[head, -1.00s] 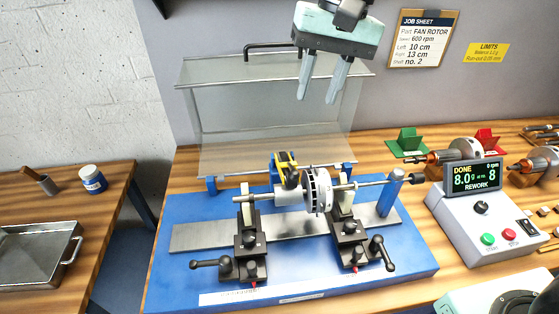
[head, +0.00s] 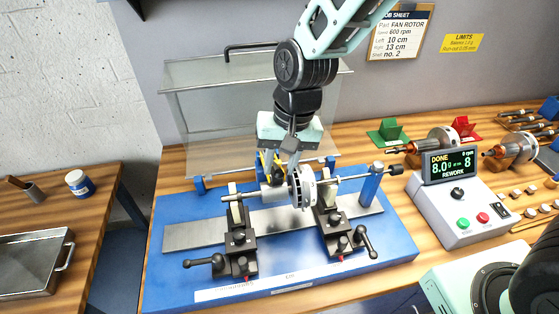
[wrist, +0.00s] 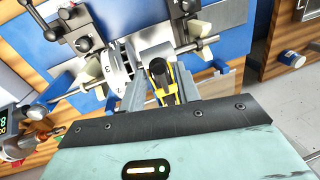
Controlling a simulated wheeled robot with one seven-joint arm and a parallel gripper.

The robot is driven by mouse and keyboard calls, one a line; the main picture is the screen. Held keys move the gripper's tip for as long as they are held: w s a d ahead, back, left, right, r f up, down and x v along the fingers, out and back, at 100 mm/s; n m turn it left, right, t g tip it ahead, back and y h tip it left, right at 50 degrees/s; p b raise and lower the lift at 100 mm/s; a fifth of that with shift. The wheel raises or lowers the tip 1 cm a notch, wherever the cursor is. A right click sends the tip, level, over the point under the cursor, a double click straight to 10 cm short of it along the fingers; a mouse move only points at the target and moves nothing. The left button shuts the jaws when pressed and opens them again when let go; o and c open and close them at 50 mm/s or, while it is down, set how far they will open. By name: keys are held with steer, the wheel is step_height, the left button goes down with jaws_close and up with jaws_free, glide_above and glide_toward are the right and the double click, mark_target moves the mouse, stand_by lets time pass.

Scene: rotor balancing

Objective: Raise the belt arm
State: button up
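The belt arm (head: 262,163), with a yellow and black upper end, stands behind the rotor shaft on the blue balancing machine; my gripper partly hides it in the head view. In the wrist view the belt arm (wrist: 161,82) shows between my two fingers. My gripper (head: 281,172) points down over it, its fingers open on either side; it also shows in the wrist view (wrist: 156,62). I cannot tell whether either finger touches the arm. The rotor (head: 303,187), a white slotted disc, lies on its supports just right of my fingers.
A clear guard (head: 190,110) stands tilted up behind the machine, close to my arm. The control box (head: 462,213) at right reads DONE, 8.0 g, REWORK. Two black supports with crank handles (head: 362,238) stand in front. The blue base's front edge is clear.

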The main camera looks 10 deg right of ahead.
steer(key=shift+a+f, duration=0.1)
steer(key=shift+f, duration=0.35)
